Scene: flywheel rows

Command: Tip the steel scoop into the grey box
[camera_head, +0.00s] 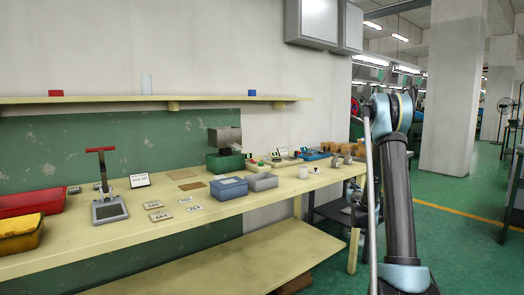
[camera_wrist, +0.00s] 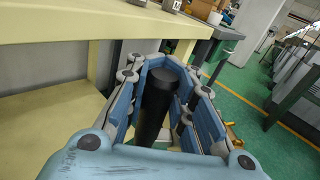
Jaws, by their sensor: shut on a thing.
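In the wrist view my gripper (camera_wrist: 165,85) is shut around a dark upright cylinder (camera_wrist: 157,105), with the blue finger pads on both sides of it. It looks like a handle; I cannot tell whether it belongs to the steel scoop, as no scoop bowl shows clearly. In the head view the grey box (camera_head: 263,183) stands on the bench, right beside a blue-grey box (camera_head: 228,188). My gripper is out of the head view; my arm rises at the right, beyond the bench's right end.
The pale yellow bench (camera_head: 140,235) carries a red bin (camera_head: 30,203), a yellow-filled bin (camera_head: 20,235), a red-handled stand (camera_head: 108,210), small cards and a white cup (camera_head: 315,169). A shelf (camera_head: 200,99) runs along the wall above. Open green floor lies to the right.

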